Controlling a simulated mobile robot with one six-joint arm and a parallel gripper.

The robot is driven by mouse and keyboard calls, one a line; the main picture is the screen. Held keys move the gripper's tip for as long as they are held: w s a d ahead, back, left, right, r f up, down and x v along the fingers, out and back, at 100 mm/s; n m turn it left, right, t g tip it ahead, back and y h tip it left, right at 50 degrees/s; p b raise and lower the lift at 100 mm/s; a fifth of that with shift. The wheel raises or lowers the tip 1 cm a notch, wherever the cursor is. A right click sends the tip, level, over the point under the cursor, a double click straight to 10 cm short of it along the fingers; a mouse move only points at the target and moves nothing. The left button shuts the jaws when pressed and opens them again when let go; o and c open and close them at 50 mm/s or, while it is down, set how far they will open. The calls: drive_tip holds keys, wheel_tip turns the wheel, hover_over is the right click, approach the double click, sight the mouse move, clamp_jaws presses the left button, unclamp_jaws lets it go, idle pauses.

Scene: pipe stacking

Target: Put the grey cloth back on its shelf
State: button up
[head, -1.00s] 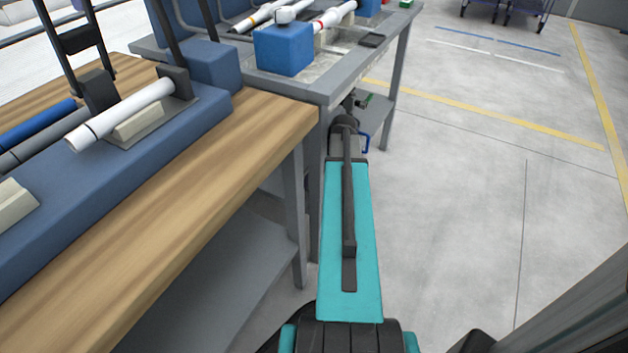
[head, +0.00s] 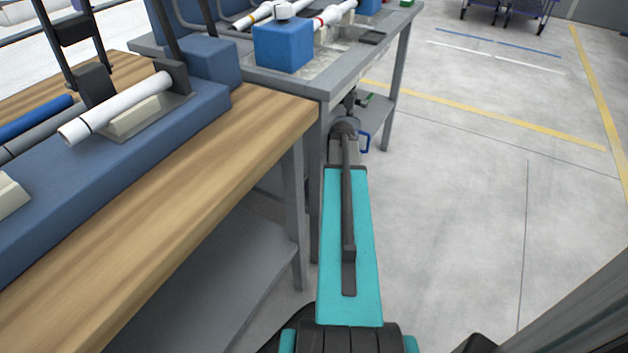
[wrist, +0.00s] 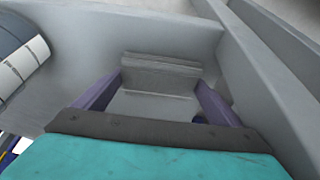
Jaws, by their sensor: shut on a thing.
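In the wrist view, my gripper (wrist: 158,92) has its two purple fingers on either side of a light grey folded piece, the grey cloth (wrist: 160,72). It is shut on the cloth. A grey surface lies close beyond and around it. In the head view, my teal arm stretches away beside the workbenches toward the lower shelf (head: 378,112) of the grey bench. My fingers and the cloth are hard to make out there, at the far end of the arm. I cannot tell whether the cloth touches the shelf.
The wooden bench (head: 215,165) stands left of my arm, with its legs and lower shelf (head: 215,285) close by. A grey bench (head: 330,85) is ahead. Open floor (head: 470,200) is on the right.

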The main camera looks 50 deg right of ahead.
drive_tip(key=shift+f, duration=0.1)
drive_tip(key=o, duration=0.8)
drive_tip(key=p+v, duration=0.3)
drive_tip(key=v, duration=0.9)
drive_tip(key=shift+p, duration=0.35)
